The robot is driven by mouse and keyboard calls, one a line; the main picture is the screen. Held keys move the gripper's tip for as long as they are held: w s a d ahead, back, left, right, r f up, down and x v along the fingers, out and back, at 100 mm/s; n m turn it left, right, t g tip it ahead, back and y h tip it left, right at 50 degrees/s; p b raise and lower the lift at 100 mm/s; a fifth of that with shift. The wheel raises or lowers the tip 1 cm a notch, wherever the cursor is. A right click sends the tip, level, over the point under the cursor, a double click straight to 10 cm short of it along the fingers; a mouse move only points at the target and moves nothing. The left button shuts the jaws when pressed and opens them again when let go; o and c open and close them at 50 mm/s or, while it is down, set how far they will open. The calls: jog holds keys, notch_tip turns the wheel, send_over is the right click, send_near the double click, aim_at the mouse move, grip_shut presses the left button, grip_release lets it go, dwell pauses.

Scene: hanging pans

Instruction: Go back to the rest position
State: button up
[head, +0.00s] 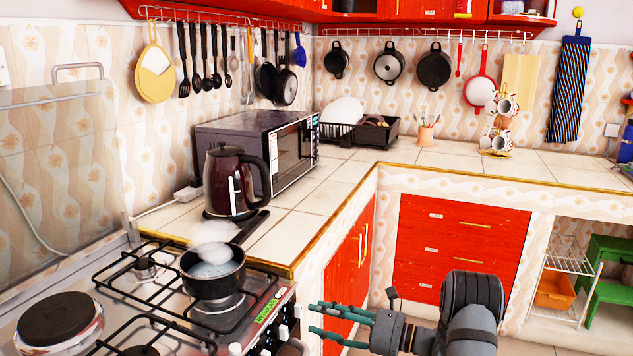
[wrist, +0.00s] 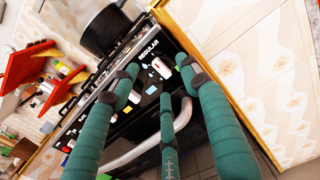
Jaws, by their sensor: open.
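My gripper (head: 314,318) has dark green fingers and is in the lower middle of the head view, pointing left toward the stove front. In the wrist view my gripper (wrist: 158,78) shows its fingers spread apart with nothing between them. Behind the fingers there is the black stove front with its control knobs (wrist: 162,67) and a "REGULAR" label. A steaming dark pot (head: 213,277) sits on a stove burner to the left of my gripper. It also shows at the top of the wrist view (wrist: 102,30).
The gas stove (head: 195,315) and its knobs are left of my gripper. Red drawers (head: 462,250) and the tiled counter (head: 330,172) lie behind it. A kettle (head: 230,180) and microwave (head: 260,145) stand on the counter. Pans (head: 435,68) hang on the walls.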

aim_at(301, 314)
jog(key=v, duration=0.8)
jog(key=x, duration=0.8)
jog(key=b+x, duration=0.1)
jog(key=x, duration=0.3)
jog(key=shift+w+a+f, duration=0.15)
jog(key=shift+a+f, duration=0.15)
jog(key=shift+a, duration=0.1)
jog(key=shift+f+n+b, duration=0.15)
jog(key=shift+n+b, duration=0.7)
jog(key=shift+n, duration=0.25)
jog(key=n+b, duration=0.2)
jog(key=n, duration=0.1)
jog(key=shift+s, duration=0.2)
jog(key=n+b, duration=0.4)
jog(key=n, duration=0.2)
jog(key=shift+s, duration=0.1)
jog(key=v, duration=1)
jog(key=shift+d+r+p, duration=0.15)
jog(key=shift+r+p, duration=0.15)
jog(key=shift+p, duration=0.1)
